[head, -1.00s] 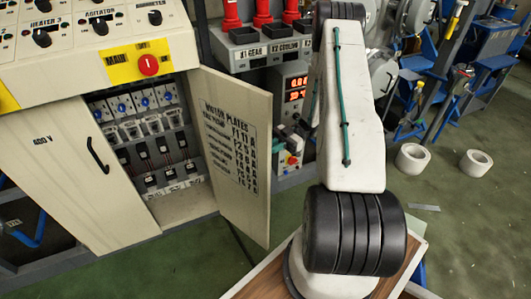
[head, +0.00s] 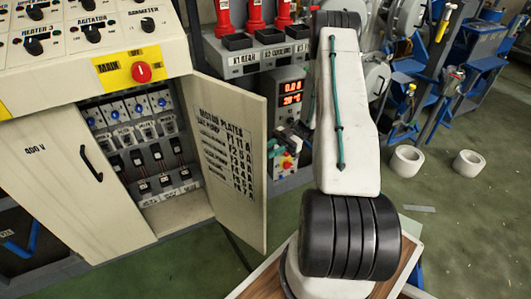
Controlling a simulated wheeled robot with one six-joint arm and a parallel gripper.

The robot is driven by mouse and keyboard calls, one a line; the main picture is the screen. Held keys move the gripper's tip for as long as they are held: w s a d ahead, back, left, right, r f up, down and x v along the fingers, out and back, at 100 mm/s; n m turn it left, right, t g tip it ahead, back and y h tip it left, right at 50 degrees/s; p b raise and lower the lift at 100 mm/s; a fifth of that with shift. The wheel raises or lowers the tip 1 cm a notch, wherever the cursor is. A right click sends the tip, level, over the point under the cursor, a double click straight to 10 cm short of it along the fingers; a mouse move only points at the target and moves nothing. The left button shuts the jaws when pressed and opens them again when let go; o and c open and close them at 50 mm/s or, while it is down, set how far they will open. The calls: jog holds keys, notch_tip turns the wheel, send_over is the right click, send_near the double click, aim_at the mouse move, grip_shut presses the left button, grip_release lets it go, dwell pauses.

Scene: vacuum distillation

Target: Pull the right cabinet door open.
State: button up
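The right cabinet door (head: 232,165) is a pale panel with a printed "motor plates" list on its inner face. It stands swung well out from the cabinet, hinged at the right side of the opening. The cabinet interior (head: 150,150) shows rows of breakers and switches. The left cabinet door (head: 60,190), marked 400 V with a black handle (head: 91,163), is shut. My arm rises at the right of the door, apart from it in the picture. My gripper is not in view; it is hidden behind or beyond my arm.
Behind the door are red-topped units and a device with a red display (head: 290,92). Two white rolls (head: 406,160) lie on the green floor at right, with free room around them.

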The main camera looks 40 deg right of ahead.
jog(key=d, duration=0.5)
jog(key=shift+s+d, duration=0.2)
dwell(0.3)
